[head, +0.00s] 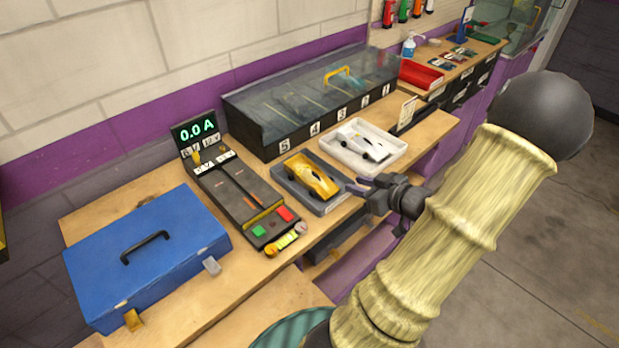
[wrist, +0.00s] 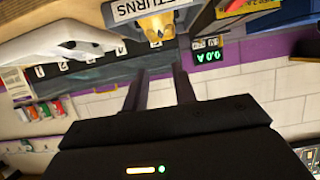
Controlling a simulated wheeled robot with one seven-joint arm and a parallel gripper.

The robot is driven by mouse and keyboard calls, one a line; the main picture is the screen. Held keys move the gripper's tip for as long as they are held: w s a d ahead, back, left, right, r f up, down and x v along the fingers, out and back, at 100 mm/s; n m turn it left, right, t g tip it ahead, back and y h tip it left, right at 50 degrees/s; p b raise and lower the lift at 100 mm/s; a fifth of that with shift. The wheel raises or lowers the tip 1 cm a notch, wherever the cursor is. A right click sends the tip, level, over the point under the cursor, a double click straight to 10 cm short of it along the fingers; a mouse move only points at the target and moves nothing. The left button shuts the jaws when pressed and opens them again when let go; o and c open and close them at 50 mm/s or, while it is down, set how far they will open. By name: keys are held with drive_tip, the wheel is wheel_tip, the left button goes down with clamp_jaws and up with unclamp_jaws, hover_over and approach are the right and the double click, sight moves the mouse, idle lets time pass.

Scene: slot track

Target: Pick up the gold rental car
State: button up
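The gold car (head: 311,177) sits in a dark grey tray (head: 325,204) on the wooden bench in the head view. My gripper (head: 360,190) is at the front right edge of that tray, beside the car and apart from it. A white car (head: 363,140) lies in a white tray (head: 340,153) behind and to the right.
A blue toolbox (head: 145,250) and a meter box reading 0.0 A (head: 240,195) stand to the left. A black glass-lidded case (head: 310,100) with numbered slots stands behind the trays. A red tray (head: 420,75) lies further right. Free floor lies at the right.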

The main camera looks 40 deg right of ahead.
drive_tip(key=shift+w, duration=0.1)
approach(312, 171)
drive_tip(key=x, duration=0.4)
drive_tip(key=shift+w, duration=0.1)
idle(0.4)
drive_tip(key=x, duration=0.5)
drive_tip(key=shift+w+a+f+p, duration=0.15)
drive_tip(key=shift+p, duration=0.15)
drive_tip(key=shift+s, duration=0.25)
drive_tip(key=shift+c, duration=0.5)
drive_tip(key=shift+w, duration=0.1)
clamp_jaws()
